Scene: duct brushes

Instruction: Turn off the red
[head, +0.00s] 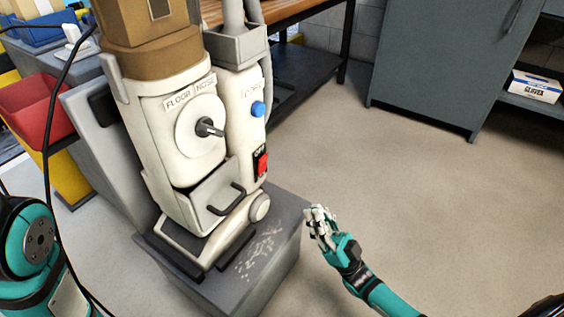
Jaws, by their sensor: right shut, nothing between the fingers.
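A red rocker switch (262,163) sits low on the narrow white column on the right side of a white and brown machine (180,125). A small dark label is just above the switch, too small to read surely. A blue round knob (258,109) is higher on the same column. My right gripper (318,214) is shut and empty, to the right of and below the switch, apart from the machine. At the lower left, a teal part of my own arm (30,240) shows, but my left gripper is not in view.
The machine stands on a grey block (262,262) with pale debris on top. A dial (205,127) and a drawer handle (228,200) stick out of its front. A red bin (38,108) is at left. A grey cabinet (430,65) stands behind. The floor at right is clear.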

